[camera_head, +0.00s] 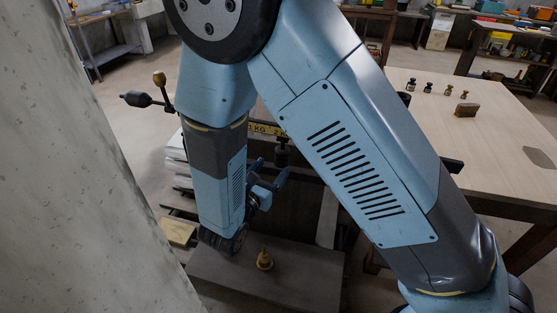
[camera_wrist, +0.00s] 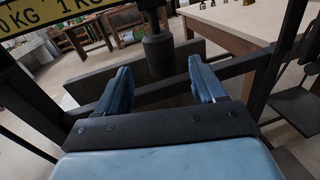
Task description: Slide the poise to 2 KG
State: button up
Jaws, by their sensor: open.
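The poise is a dark hanging cylinder (camera_wrist: 157,52) in the wrist view, and it also shows in the head view (camera_head: 282,156) below the beam. The beam's yellow scale plate (camera_wrist: 45,17) shows 0 KG and 1 KG markings at the upper left. In the head view the plate (camera_head: 265,129) is partly hidden behind my arm, with a 2 at its right. My gripper (camera_wrist: 162,80) is open, with one blue finger on either side of the poise's lower part in the picture. It also shows in the head view (camera_head: 270,172). I cannot tell whether a finger touches the poise.
A brass weight (camera_head: 265,260) sits on the scale's dark platform (camera_head: 310,275). A dark counterweight (camera_head: 136,99) sticks out at the left. A wooden table (camera_head: 490,150) with small weights and a brown block (camera_head: 467,109) stands at the right. A concrete surface (camera_head: 60,200) fills the left.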

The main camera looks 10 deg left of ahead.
jog(key=v, duration=0.4)
jog(key=shift+s, duration=0.3)
